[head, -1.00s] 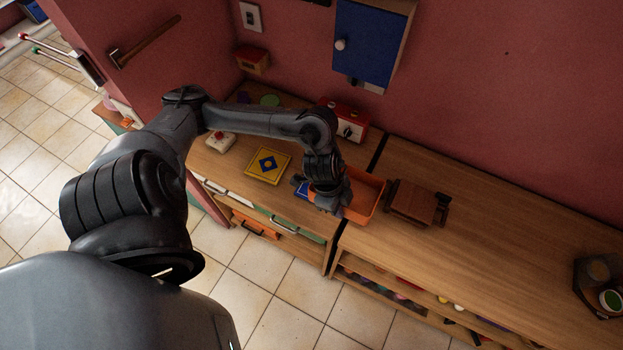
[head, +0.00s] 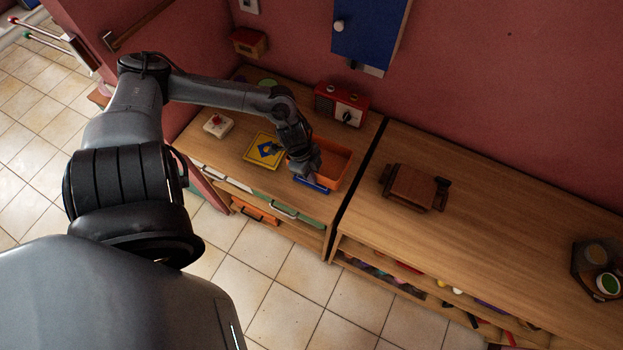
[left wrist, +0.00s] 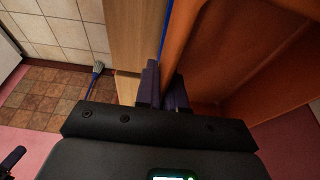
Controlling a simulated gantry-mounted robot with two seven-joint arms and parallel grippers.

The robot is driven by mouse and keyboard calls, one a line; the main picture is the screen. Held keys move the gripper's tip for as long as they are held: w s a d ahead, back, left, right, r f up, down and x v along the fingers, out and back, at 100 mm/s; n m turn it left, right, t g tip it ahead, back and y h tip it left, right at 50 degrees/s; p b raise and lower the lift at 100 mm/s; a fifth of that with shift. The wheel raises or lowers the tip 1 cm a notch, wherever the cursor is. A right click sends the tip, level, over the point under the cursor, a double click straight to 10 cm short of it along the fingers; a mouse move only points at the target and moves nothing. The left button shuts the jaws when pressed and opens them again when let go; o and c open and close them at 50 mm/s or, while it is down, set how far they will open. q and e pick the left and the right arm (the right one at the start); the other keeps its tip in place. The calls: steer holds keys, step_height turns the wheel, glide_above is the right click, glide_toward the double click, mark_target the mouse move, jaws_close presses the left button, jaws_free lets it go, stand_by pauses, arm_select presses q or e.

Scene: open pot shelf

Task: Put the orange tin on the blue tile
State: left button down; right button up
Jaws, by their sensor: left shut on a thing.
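The orange tin (head: 337,162) is an open rectangular box at the right end of the left cabinet top. The blue tile (head: 316,186) shows as a strip along the tin's front edge; the rest is hidden by the tin and my gripper. My left gripper (head: 303,170) is shut on the tin's near left wall. In the left wrist view the fingers (left wrist: 161,88) close on the orange wall (left wrist: 178,45), with a thin blue strip beside it. I cannot tell whether the tin touches the tile or hangs just above it. My right gripper is not in view.
A yellow tile with a blue diamond (head: 264,150) lies left of the gripper. A red-and-white box with a dial (head: 341,104) stands behind the tin. A dark gap separates the right-hand counter, with a brown wooden object (head: 412,187); much of that counter is clear.

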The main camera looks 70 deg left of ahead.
arm_select(q)
steer(key=shift+a+f, duration=0.2)
steer(key=shift+a, duration=0.05)
steer(key=shift+d+f+b, duration=0.1)
steer(key=shift+f+b, duration=0.35)
steer(key=shift+f, duration=1.45)
steer(key=shift+f, duration=0.15)
steer(key=c, duration=1.2)
jaws_free()
steer(key=shift+c, duration=0.2)
